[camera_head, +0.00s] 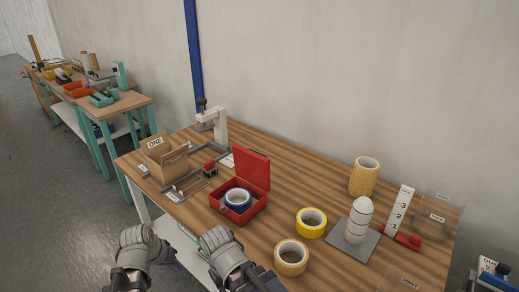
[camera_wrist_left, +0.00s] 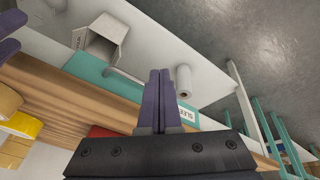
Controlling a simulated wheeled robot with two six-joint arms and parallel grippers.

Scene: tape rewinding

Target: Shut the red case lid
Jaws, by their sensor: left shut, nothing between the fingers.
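The red case (camera_head: 232,219) stands near the table's front edge. Its red lid (camera_head: 251,168) is raised upright at the right rear side. A blue tape roll (camera_head: 237,206) lies inside the case. My left gripper (camera_head: 132,241) is off the table's front edge, left of the case and apart from it. In the left wrist view its fingers (camera_wrist_left: 159,75) are shut and empty; a red corner, likely the case (camera_wrist_left: 99,131), shows beside them. My right gripper (camera_head: 217,240) is just in front of the case; its fingers cannot be made out.
Yellow (camera_head: 311,222) and tan (camera_head: 291,257) tape rolls lie right of the case. A white rounded object (camera_head: 359,218) stands on a grey plate. A cardboard box (camera_head: 165,160) and a metal fixture (camera_head: 213,122) stand to the left and behind.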

